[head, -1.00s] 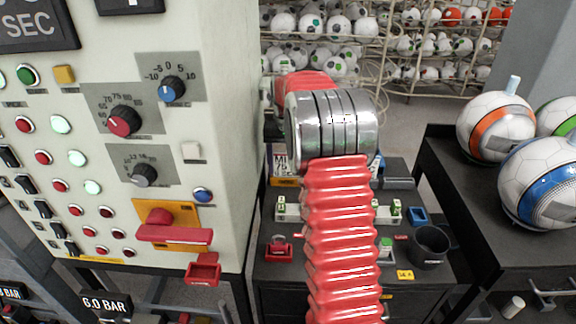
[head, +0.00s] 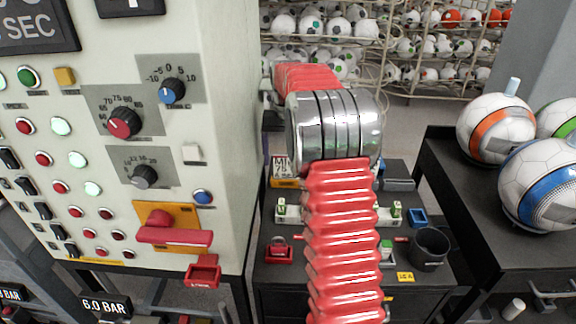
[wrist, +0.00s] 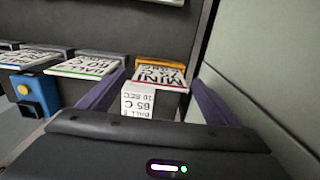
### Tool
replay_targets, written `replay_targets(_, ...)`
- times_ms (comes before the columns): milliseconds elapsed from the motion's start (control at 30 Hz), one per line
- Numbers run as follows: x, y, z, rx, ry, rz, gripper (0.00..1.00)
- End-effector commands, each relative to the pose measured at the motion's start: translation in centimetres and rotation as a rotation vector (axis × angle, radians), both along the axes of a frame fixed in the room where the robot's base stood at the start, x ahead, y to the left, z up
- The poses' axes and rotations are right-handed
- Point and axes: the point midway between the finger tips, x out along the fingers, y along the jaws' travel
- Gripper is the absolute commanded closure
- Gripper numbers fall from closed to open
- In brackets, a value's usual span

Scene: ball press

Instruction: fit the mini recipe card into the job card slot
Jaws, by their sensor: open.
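A small white label reading 65 C, 10 SEC (wrist: 137,103) shows nearer, between the fingers. The head view hides the gripper behind my arm. I cannot identify the job card slot.
More recipe cards lie to the left in the wrist view, one with a green edge (wrist: 84,66). A blue block (wrist: 34,90) is near them. The press panel (head: 225,130) stands left of my arm. A black cup (head: 430,248) stands on the cabinet at right.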

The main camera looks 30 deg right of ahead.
Motion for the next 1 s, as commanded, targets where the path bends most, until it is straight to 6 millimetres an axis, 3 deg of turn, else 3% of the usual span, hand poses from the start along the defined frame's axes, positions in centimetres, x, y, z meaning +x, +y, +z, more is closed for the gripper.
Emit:
replay_targets(200, 0.1, -0.1, 3.9, 0.000, -0.002, 0.000, 0.16)
replay_targets(433, 0.1, -0.1, 7.0, -0.001, -0.001, 0.000, 0.16)
replay_targets(1000, 0.0, -0.1, 7.9, 0.001, 0.001, -0.001, 0.16)
